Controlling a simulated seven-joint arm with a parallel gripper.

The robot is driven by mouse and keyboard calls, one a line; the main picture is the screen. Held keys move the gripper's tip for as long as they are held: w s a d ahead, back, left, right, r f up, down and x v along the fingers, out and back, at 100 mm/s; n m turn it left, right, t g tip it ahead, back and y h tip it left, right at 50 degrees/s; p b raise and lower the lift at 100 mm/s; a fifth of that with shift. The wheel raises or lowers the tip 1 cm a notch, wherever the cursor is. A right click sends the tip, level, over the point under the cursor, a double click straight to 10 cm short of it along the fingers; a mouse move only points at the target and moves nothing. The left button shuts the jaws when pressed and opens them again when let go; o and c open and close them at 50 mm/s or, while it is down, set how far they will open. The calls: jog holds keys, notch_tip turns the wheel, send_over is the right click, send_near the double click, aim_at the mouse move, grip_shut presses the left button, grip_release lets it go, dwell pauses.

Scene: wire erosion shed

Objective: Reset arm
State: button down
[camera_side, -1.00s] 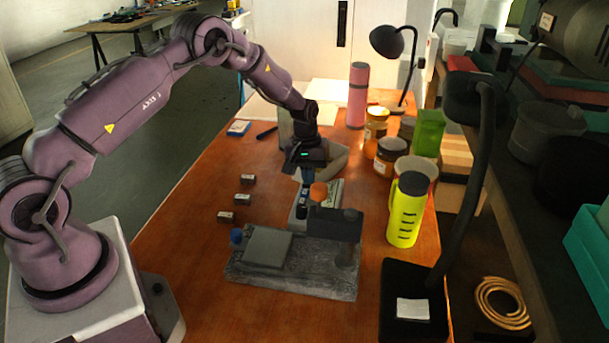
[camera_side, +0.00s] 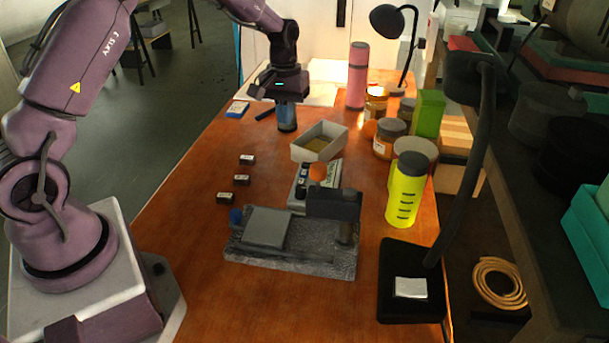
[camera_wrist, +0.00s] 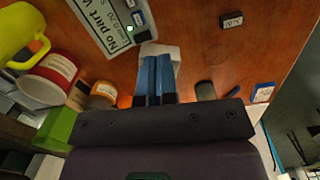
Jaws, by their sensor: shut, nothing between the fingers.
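My gripper (camera_side: 287,126) hangs above the far part of the orange-brown table, pointing down, left of the pale open tray (camera_side: 298,152). Its blue fingers are together with nothing between them. In the wrist view my gripper (camera_wrist: 157,97) also shows shut, with a pale edge of the tray (camera_wrist: 160,48) just beyond the fingertips. The grey fixture (camera_side: 245,262), with a flat plate and a clamp block, stands nearer the front, well apart from my gripper. A control box (camera_wrist: 92,18) with a lit green light and a "No part" label shows in the wrist view.
Several small dark blocks, one (camera_side: 225,197), lie left of the fixture. A yellow bottle (camera_side: 405,195), jars (camera_side: 388,139), a green box (camera_side: 428,113), a pink flask (camera_side: 357,76) and a black lamp (camera_side: 395,25) line the right side. The left table strip is mostly clear.

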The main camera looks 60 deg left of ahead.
jog(key=s+d+r+m+t, duration=0.3)
jog(key=s+d+r, duration=0.4)
jog(key=s, duration=0.5)
jog(key=s+d+r+m+t, duration=0.3)
jog(key=s+d+r, duration=0.5)
jog(key=s+r, duration=0.3)
jog(key=shift+s+r+m+y, duration=0.2)
jog(key=shift+s+m+y, duration=0.1)
jog(key=shift+s+m, duration=0.55)
